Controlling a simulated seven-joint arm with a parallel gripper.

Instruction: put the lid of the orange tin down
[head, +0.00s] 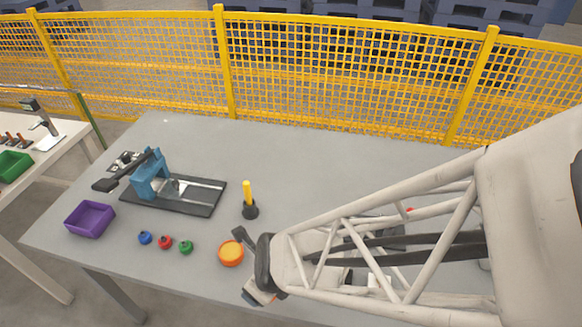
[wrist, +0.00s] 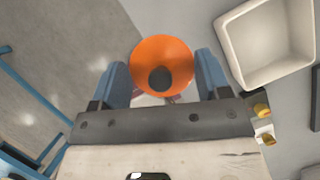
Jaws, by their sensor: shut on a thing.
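My gripper (wrist: 161,76) has its two blue fingers on either side of the round orange lid (wrist: 145,58), shut on it. The lid has a dark round knob in its middle. In the wrist view the lid hangs across the line of the table's edge, and its height above the surface cannot be told. In the head view the orange tin (head: 231,253) stands upright on the grey table, left of my gripper's end, with a paler orange top and no knob showing. My arm hides most of the held lid there.
A white bin (wrist: 233,45) lies right of the lid. Blue, red and green knobbed pieces (head: 165,242), a purple box (head: 90,219), a blue press (head: 150,175) and a yellow-handled tool (head: 248,195) stand on the table (head: 310,160). Yellow fencing (head: 330,75) runs behind.

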